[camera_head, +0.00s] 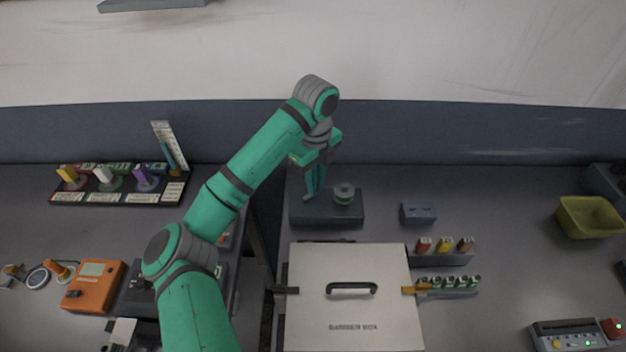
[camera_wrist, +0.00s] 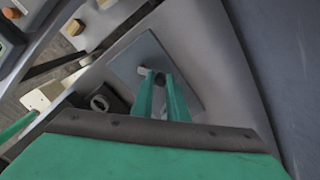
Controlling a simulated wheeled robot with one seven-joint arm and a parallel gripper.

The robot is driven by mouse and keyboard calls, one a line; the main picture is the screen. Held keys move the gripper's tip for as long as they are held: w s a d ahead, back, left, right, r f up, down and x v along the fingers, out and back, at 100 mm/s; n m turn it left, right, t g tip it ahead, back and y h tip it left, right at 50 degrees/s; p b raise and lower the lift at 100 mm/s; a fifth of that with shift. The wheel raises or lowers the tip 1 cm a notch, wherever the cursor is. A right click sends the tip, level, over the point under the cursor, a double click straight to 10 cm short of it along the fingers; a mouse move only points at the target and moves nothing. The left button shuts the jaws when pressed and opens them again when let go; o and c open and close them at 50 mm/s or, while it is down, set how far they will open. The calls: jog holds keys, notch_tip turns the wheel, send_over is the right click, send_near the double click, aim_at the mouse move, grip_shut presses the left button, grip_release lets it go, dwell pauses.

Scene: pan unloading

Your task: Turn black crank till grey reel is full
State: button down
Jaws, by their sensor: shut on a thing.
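My gripper (camera_head: 309,197) reaches down over the left part of that block, left of the reel. In the wrist view, my gripper (camera_wrist: 160,76) has its two green fingers close together, with the dark knob of the black crank (camera_wrist: 160,79) between the tips. The crank is mostly hidden by my fingers. How full the reel is cannot be made out at this size.
A white lidded box (camera_head: 350,302) with a black handle stands in front of the block. A small blue-grey block (camera_head: 418,213) lies to the right. A green bin (camera_head: 590,217) is at far right. A rack of spools (camera_head: 118,185) stands left. The wall rises close behind.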

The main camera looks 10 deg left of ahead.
jog(key=m, duration=0.3)
jog(key=s+m, duration=0.1)
jog(key=shift+d+m, duration=0.35)
jog(key=shift+m, duration=0.05)
jog(key=m, duration=0.1)
jog(key=s+m, duration=0.1)
jog(key=m, duration=0.3)
jog(key=shift+s+d, duration=0.1)
jog(key=shift+s, duration=0.15)
jog(key=m, duration=0.2)
jog(key=s+m, duration=0.1)
jog(key=m, duration=0.1)
jog(key=shift+s+a+m, duration=0.25)
jog(key=shift+s+m, duration=0.05)
jog(key=shift+m, duration=0.8)
jog(key=shift+s+a+m, duration=0.25)
jog(key=shift+m, duration=0.85)
jog(key=shift+s+m, duration=0.15)
jog(key=shift+m, duration=0.15)
jog(key=c, duration=1.7)
grip_release()
